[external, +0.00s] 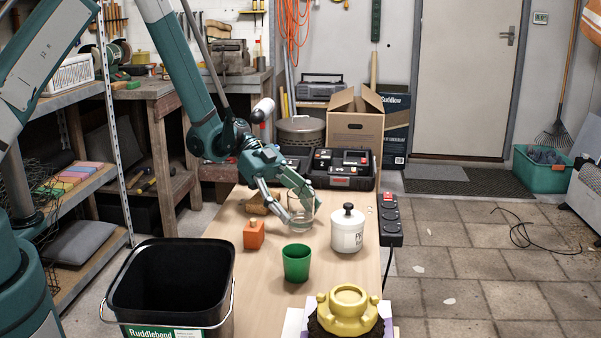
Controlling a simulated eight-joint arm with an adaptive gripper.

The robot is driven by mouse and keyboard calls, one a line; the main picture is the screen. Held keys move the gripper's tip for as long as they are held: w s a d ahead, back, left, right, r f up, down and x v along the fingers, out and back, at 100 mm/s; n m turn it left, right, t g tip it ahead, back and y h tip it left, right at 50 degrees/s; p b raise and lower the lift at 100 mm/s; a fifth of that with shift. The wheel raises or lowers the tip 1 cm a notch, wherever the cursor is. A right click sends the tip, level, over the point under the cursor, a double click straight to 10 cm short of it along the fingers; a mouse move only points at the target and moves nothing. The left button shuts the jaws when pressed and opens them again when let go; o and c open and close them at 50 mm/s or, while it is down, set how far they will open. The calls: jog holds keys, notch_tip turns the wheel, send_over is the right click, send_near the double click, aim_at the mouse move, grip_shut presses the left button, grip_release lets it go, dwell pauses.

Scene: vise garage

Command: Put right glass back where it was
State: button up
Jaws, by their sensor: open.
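A clear glass (302,209) stands on the wooden workbench (267,300), behind the green cup and left of the white jar. My gripper (297,208) is open at the glass, with its fingers reaching down around or beside it. I cannot tell whether they touch it. A green cup (296,263) stands nearer the front. Only one clear glass shows. Part of it is hidden by my fingers.

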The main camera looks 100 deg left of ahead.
jog(key=p+v, duration=0.2)
jog(key=v, duration=1)
jog(key=shift+r, duration=0.15)
dwell(0.7)
jog(key=w+d+r+n+g+y, duration=0.1)
jog(key=w+d+r, duration=0.3)
jog(key=d, duration=0.5)
jog(key=w+d+r+n+g+y, duration=0.1)
jog(key=w+d+r+n+g, duration=0.15)
jog(key=d+r, duration=0.55)
jog(key=w+d+r+n+g+y, duration=0.1)
jog(key=w+d+r, duration=0.3)
jog(key=d, duration=0.6)
jog(key=s+d+r+n+y, duration=0.1)
jog(key=s+d+r, duration=0.2)
jog(key=d, duration=0.6)
jog(key=s+d+r+n+t+y, duration=0.1)
jog(key=s+d+r+y, duration=0.1)
jog(key=s+d, duration=0.6)
jog(key=s+d+r+n+t+y, duration=0.1)
jog(key=s+d+r, duration=0.2)
jog(key=s+d, duration=0.3)
jog(key=d, duration=0.4)
jog(key=shift+s+d+r+y, duration=0.25)
jog(key=shift+d+r+y, duration=0.05)
jog(key=shift+r+y, duration=0.1)
